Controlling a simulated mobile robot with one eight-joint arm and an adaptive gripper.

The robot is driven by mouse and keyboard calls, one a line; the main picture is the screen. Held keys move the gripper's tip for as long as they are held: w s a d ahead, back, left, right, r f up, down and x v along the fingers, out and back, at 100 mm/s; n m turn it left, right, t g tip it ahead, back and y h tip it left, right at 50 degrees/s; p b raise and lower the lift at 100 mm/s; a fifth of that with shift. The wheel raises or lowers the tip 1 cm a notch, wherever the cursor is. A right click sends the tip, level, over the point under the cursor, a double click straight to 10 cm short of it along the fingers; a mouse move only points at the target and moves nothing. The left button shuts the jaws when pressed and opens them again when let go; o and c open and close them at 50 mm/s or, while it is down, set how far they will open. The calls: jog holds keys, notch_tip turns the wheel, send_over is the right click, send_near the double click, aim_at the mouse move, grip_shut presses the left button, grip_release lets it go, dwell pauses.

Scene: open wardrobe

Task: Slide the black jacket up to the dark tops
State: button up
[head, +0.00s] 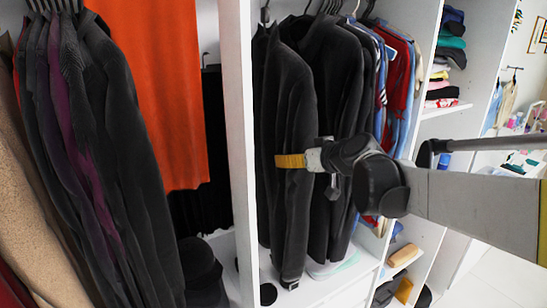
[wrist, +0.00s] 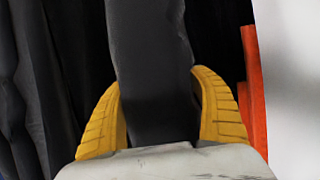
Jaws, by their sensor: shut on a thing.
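My gripper (head: 290,161) is shut on the sleeve of a black jacket (head: 292,105) that hangs at the left side of the middle wardrobe bay. In the wrist view, the yellow fingers of my gripper (wrist: 160,90) stand on both sides of the dark sleeve (wrist: 152,40). More dark tops (head: 336,75) hang close beside this jacket on its right, partly covered by my arm. A narrow dark garment (head: 260,90) shows between the jacket and the white divider. Where one dark garment ends and another begins is hard to tell.
The white divider (head: 240,120) stands close on the left. Beyond it hang an orange garment (head: 155,80) and several dark jackets (head: 115,140). Red and blue clothes (head: 400,75) hang on the right, before shelves of folded clothes (head: 440,85).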

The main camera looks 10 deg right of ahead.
jog(key=shift+d, duration=0.2)
jog(key=shift+w+d, duration=0.15)
jog(key=shift+d, duration=0.1)
jog(key=o, duration=1.5)
jog(key=shift+d, duration=0.1)
jog(key=v, duration=1.2)
jog(key=shift+f, duration=0.1)
